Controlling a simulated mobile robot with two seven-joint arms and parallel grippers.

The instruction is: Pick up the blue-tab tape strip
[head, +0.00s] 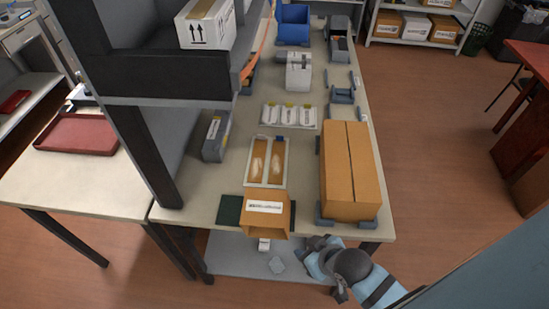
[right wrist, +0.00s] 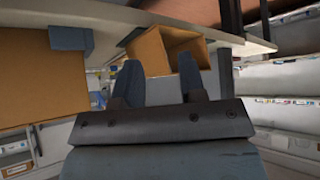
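A pale tray (head: 286,163) on the workbench holds two brown tape strips side by side. The strips do not show in that view. My left gripper is not in view.
An open cardboard box (head: 264,222) stands on a dark mat at the front edge, close to my right gripper. A tall closed box (head: 348,165) stands right of the tray. A dark shelf post (head: 145,155) rises on the left.

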